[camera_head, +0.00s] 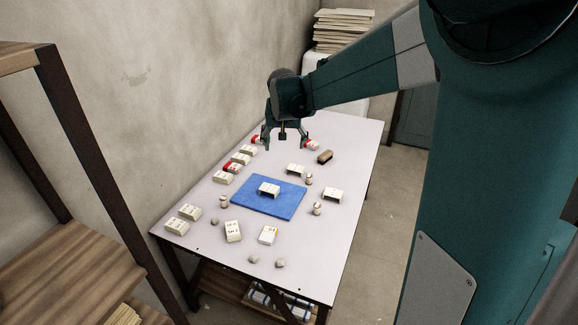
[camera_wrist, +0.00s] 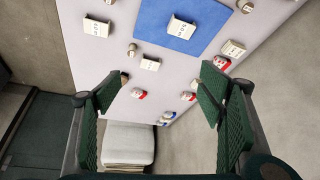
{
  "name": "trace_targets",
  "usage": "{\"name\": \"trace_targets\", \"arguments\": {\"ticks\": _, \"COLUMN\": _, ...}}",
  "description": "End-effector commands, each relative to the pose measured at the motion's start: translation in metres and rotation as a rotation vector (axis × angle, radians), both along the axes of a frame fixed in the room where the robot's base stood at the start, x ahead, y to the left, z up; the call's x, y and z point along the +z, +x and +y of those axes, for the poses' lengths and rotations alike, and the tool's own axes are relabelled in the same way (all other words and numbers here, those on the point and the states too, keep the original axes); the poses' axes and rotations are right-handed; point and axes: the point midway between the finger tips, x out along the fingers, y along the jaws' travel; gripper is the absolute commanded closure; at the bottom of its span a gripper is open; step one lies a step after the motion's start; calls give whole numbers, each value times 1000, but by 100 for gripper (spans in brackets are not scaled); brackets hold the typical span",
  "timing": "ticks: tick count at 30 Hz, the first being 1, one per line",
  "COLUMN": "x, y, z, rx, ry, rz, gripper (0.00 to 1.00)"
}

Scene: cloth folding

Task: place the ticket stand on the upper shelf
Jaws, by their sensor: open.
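A small brown block (camera_head: 325,157), which may be the ticket stand, lies near the table's right edge. White label-marked pieces also stand about, including one on the blue cloth (camera_head: 269,188); I cannot tell for sure which thing is the ticket stand. My gripper (camera_head: 284,143) is open and empty above the far part of the table, left of the brown block. In the wrist view my gripper (camera_wrist: 160,80) has its fingers wide apart, with the brown block (camera_wrist: 124,79) partly hidden by the left finger. A wooden rack at the left has a high shelf (camera_head: 16,60) and a lower shelf (camera_head: 70,262).
The blue cloth (camera_head: 248,203) lies mid-table. White and red-white boxes (camera_head: 232,167) line the table's left side, and another red-white box (camera_head: 311,145) is beside my gripper. Several small round pieces lie around. A paper stack (camera_head: 342,28) stands behind the table. The far right tabletop (camera_head: 355,140) is clear.

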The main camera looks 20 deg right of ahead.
Motion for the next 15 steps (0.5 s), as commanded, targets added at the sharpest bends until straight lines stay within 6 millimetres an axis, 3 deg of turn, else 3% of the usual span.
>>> {"name": "trace_targets", "arguments": {"ticks": 15, "x": -65, "y": 88, "z": -41, "rx": -109, "ry": 7, "rz": 28, "gripper": 32}}
